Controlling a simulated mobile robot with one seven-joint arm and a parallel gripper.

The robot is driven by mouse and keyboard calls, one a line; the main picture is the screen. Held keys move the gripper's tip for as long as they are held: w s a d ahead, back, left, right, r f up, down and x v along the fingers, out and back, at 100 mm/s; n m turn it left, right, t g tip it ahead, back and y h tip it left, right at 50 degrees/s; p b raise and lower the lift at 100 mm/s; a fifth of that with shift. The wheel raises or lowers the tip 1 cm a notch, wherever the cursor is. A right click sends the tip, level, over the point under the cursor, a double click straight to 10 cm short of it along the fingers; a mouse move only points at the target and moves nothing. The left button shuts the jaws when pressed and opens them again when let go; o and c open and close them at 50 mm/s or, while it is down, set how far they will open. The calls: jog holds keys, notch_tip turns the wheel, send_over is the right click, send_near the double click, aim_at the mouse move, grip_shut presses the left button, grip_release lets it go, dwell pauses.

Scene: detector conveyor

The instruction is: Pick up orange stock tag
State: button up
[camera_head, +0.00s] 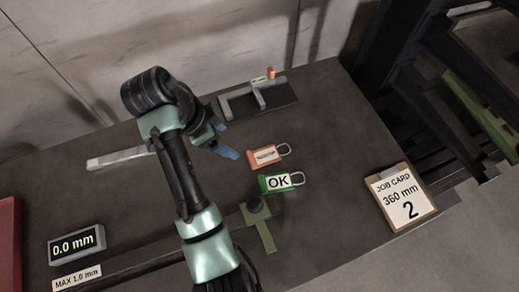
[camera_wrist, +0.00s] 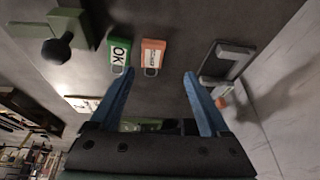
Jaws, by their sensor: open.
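The orange stock tag (camera_head: 262,157) lies on the dark table, with a white label and a metal loop at its right end. It also shows in the wrist view (camera_wrist: 154,46), beyond and between my fingertips. My gripper (camera_wrist: 159,73) is open and empty, with blue fingers spread apart. In the head view, my gripper (camera_head: 228,152) hangs left of the orange tag, apart from it. A green OK tag (camera_head: 272,185) lies just in front of the orange one; the wrist view shows it (camera_wrist: 117,46) to the left.
A grey fixture (camera_head: 240,107) stands behind the tags. A green stop with a black knob (camera_head: 262,232) is in front. A job card (camera_head: 399,198) lies at right, and a 0.0 mm display (camera_head: 77,245) at left.

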jog(key=b, duration=0.2)
send_near(251, 158)
jog(key=shift+w+d+f+g, duration=0.1)
jog(key=shift+d+f+g, duration=0.1)
jog(key=shift+f, duration=0.35)
jog(key=shift+d+f+g, duration=0.1)
jog(key=shift+d+f, duration=0.1)
jog(key=shift+f, duration=0.35)
jog(key=shift+p+x, duration=0.3)
jog(key=shift+x, duration=2.8)
jog(key=shift+w, duration=0.2)
jog(key=shift+c, duration=0.3)
jog(key=shift+r, duration=0.1)
jog(key=c, duration=1)
